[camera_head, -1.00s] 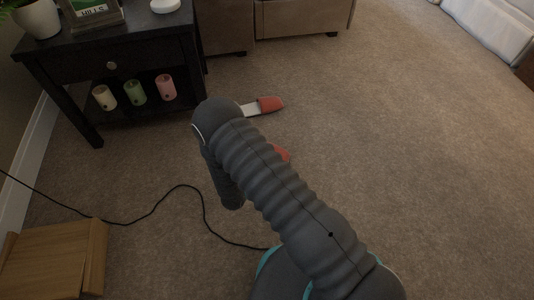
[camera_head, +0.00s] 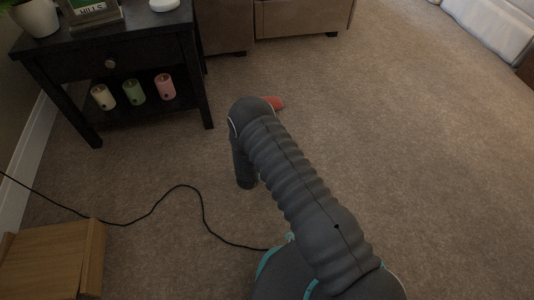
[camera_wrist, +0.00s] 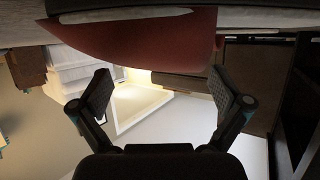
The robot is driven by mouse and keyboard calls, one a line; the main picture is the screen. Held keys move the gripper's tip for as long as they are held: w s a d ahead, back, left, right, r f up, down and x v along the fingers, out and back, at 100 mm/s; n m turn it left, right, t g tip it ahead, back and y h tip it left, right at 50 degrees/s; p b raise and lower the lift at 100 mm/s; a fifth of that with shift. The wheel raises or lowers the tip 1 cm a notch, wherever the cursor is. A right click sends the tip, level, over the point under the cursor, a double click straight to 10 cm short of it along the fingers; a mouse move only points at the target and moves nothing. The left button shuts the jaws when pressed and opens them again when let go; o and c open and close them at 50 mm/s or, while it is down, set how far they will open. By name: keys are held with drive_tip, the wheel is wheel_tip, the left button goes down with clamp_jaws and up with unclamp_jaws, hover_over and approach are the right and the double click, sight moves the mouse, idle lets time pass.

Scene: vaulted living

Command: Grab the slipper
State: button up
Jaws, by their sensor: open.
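A red slipper (camera_head: 276,103) lies on the carpet in the head view, mostly hidden behind my arm; only its red toe shows. In the wrist view a red slipper (camera_wrist: 135,42) with a pale edge fills the top of the picture, close to the camera and beyond the fingertips. I cannot tell whether it is the same one. My gripper (camera_wrist: 160,82) is open, its two fingers spread wide with nothing between them. In the head view the gripper is hidden by my arm.
A dark side table (camera_head: 110,62) with several small items stands at the upper left, a brown sofa (camera_head: 285,18) behind. The carpet on the right is clear.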

drive_tip(key=c, duration=1.8)
